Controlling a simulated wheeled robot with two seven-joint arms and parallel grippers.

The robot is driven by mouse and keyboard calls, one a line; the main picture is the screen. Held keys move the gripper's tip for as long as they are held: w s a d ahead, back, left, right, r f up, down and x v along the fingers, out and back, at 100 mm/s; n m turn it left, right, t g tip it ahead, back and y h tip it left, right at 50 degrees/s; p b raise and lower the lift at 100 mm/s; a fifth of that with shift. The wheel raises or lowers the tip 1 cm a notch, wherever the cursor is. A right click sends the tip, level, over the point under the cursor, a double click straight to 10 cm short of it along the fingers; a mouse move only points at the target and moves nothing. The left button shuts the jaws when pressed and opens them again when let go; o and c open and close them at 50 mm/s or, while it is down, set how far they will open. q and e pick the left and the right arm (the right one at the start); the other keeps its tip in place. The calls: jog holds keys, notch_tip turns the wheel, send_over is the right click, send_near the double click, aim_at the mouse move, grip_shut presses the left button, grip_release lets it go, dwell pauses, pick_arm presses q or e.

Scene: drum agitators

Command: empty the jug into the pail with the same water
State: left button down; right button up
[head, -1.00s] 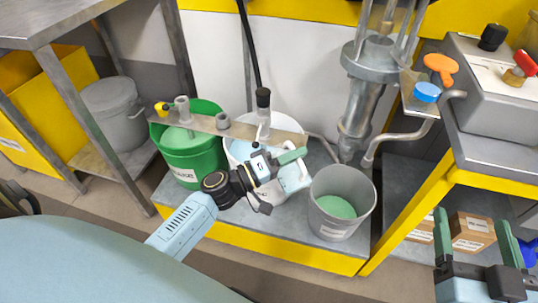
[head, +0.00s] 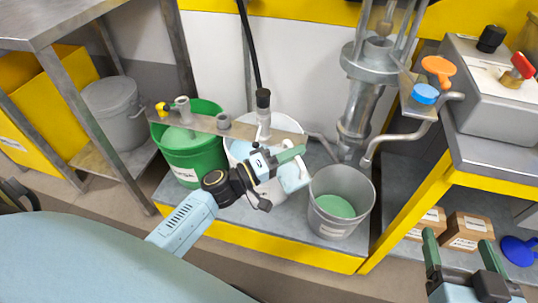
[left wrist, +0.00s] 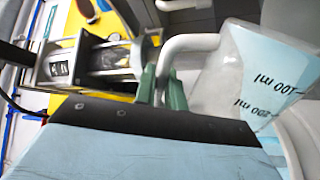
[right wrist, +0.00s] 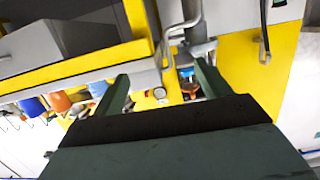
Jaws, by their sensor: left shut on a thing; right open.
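My left gripper (head: 289,156) is shut on the handle of a translucent jug (head: 294,180). The jug is near the right front rim of a white pail (head: 292,124) with pale blue liquid. In the left wrist view, the jug (left wrist: 228,70) shows ml marks and pale blue contents. A green pail (head: 190,160) with green liquid stands left of the white one. A grey pail (head: 325,222) with green liquid stands right of the jug. The pail labels are partly hidden or too small to read. My right gripper (head: 460,252) is open and empty at the lower right.
A metal bar (head: 205,124) crosses above the green and white pails. A steel drum agitator (head: 366,95) with pipes stands behind the grey pail. A grey lidded bin (head: 117,115) is at the left. Cardboard boxes (head: 467,231) sit under the right bench.

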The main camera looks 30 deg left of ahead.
aim_at(283, 142)
pick_arm(q)
jog(key=shift+w+a+r+p, duration=0.15)
jog(key=shift+r+p, duration=0.05)
jog(key=shift+p, duration=0.2)
jog(key=shift+a+r+n+p, duration=0.15)
jog(key=shift+n+p, duration=0.15)
jog(key=shift+n, duration=0.2)
jog(key=shift+w+a, duration=0.1)
pick_arm(e)
notch_tip(283, 142, down, 5)
jog(key=s+d+g+h, duration=0.1)
jog(key=s+d+g, duration=0.1)
jog(key=g, duration=0.1)
jog(key=shift+s+f+g, duration=0.2)
jog(key=shift+s+g, duration=0.1)
jog(key=shift+g, duration=0.1)
pick_arm(q)
jog(key=shift+w+a+r+n+y, duration=0.15)
jog(key=shift+w+a+r+n, duration=0.15)
jog(key=shift+w+a+n, duration=0.25)
jog(key=shift+w+a+r+n+y, duration=0.15)
jog(key=shift+w+a+r+n, duration=0.25)
jog(key=shift+a, duration=0.35)
pick_arm(e)
jog(key=shift+s+f, duration=0.15)
